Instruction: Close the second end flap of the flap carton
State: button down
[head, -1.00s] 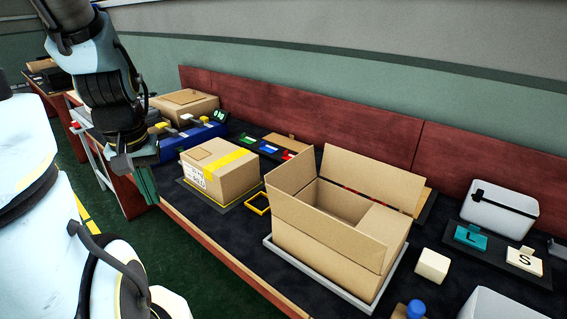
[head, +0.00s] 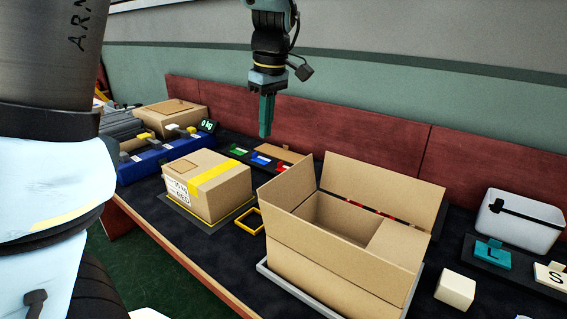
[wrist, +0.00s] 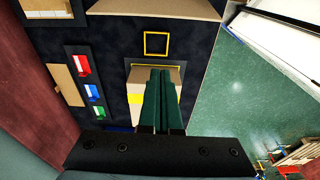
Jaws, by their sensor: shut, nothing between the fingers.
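The flap carton (head: 340,280) stands open-topped on a pale tray. Its left end flap (head: 290,186) stands up. Its right end flap (head: 396,246) lies folded inward over the opening. The long back flap (head: 390,190) and long front flap (head: 335,238) are raised. In the wrist view, only a cardboard edge (wrist: 155,8) shows at the top, probably this carton. My gripper (head: 265,134) points down with its green fingers together and empty. It is high, to the left of and apart from the carton. Its fingers (wrist: 166,72) also show in the wrist view.
A yellow-taped box (head: 215,190) sits on a mat left of the carton, with a yellow square frame (head: 248,219) between them. A cream cube (head: 455,289) and a lidded white container (head: 520,220) are to the right. A red board (head: 350,120) runs behind the table.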

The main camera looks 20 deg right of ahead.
jog(key=d, duration=0.2)
jog(key=p, duration=0.3)
send_over(291, 189)
jog(key=w, duration=0.3)
notch_tip(291, 189, down, 8)
jog(key=shift+s+a+f, duration=0.2)
jog(key=shift+a+f, duration=0.05)
jog(key=shift+d, duration=0.1)
